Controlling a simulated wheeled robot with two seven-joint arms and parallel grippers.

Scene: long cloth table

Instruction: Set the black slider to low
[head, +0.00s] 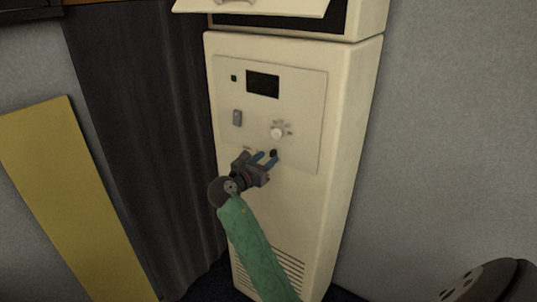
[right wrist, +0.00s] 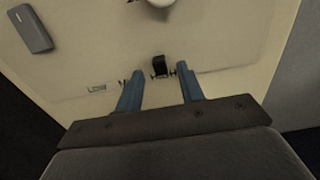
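The black slider (head: 273,153) sits low on the front panel of a cream cabinet. In the right wrist view the slider (right wrist: 160,64) is at the right end of its row of labels, by a partly hidden label that seems to read HIGH. The LOW label (right wrist: 97,88) is at the left end, with a partly covered label between. My right gripper (head: 265,158) is open, its blue fingers pointing at the panel. In the right wrist view the slider shows between the fingertips; I cannot tell whether they touch it. My left gripper is not in view.
Above the slider are a white knob (head: 277,133), a grey switch (head: 237,118) and a dark display (head: 263,85). An open flap (head: 255,8) juts out above the panel. A dark curtain (head: 140,120) and a yellow board (head: 75,200) stand left of the cabinet.

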